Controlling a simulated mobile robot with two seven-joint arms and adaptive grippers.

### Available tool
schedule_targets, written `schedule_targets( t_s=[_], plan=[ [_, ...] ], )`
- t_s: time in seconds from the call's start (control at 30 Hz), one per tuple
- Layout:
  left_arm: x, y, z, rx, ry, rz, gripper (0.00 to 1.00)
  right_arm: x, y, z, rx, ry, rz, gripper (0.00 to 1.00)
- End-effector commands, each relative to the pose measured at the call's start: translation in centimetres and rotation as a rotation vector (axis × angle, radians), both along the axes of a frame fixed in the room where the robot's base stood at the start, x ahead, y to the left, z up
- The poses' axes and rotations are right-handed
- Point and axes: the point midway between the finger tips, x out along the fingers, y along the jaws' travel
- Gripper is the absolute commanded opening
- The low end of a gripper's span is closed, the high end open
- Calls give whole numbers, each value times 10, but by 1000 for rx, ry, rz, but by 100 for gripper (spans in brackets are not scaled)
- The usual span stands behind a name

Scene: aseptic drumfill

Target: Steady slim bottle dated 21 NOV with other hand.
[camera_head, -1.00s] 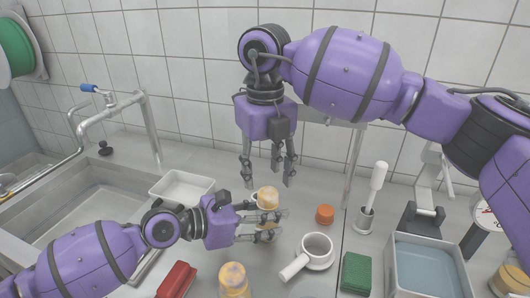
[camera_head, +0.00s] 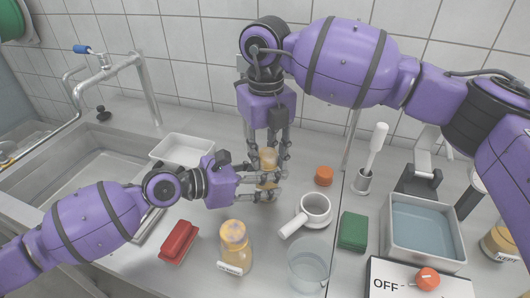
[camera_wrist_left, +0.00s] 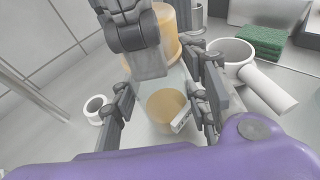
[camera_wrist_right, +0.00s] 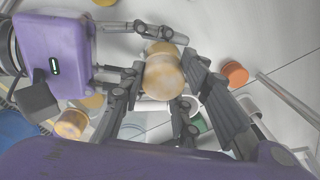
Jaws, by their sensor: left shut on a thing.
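A slim bottle (camera_head: 268,178) with yellowish contents stands upright on the counter between my two grippers. In the left wrist view its lower tan part (camera_wrist_left: 165,106) carries a small pale label, too small to read. My left gripper (camera_head: 270,187) comes from the left and is shut on the lower part of the bottle. My right gripper (camera_head: 268,158) points down from above, its fingers on either side of the upper bottle, apparently open. In the right wrist view the bottle's top (camera_wrist_right: 163,72) sits between the fingers, which hide part of its sides.
A labelled yellowish jar (camera_head: 235,245) and a glass beaker (camera_head: 308,268) stand in front. A red brush-like block (camera_head: 179,242) and white tray (camera_head: 183,148) are to the left.

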Motion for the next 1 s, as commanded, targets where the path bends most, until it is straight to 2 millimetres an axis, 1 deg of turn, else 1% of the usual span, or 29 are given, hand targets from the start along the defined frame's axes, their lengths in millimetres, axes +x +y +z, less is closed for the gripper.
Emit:
schedule_targets(
  t_s=[0.03,0.07,0.1,0.17,0.2,0.4,0.67,1.0],
  plan=[
    [-2,1,-9,11,11,-3,11,-2,3,-1,5,4,6,11],
    [-2,1,-9,11,11,-3,11,-2,3,-1,5,4,7,7],
    [-2,1,-9,11,11,-3,11,-2,3,-1,6,4,7,6],
    [-2,1,-9,10,11,-3,11,-3,4,-1,6,4,8,6],
    [-2,1,-8,10,11,-3,11,-3,4,-1,7,5,9,25],
    [-2,1,-8,9,10,-3,11,-3,4,-1,7,6,10,0],
    [-2,0,-8,8,10,-3,11,-4,5,0,8,6,11,0],
    [-1,0,-7,8,8,-2,11,-3,5,7,8,5,10,0]
  ],
)
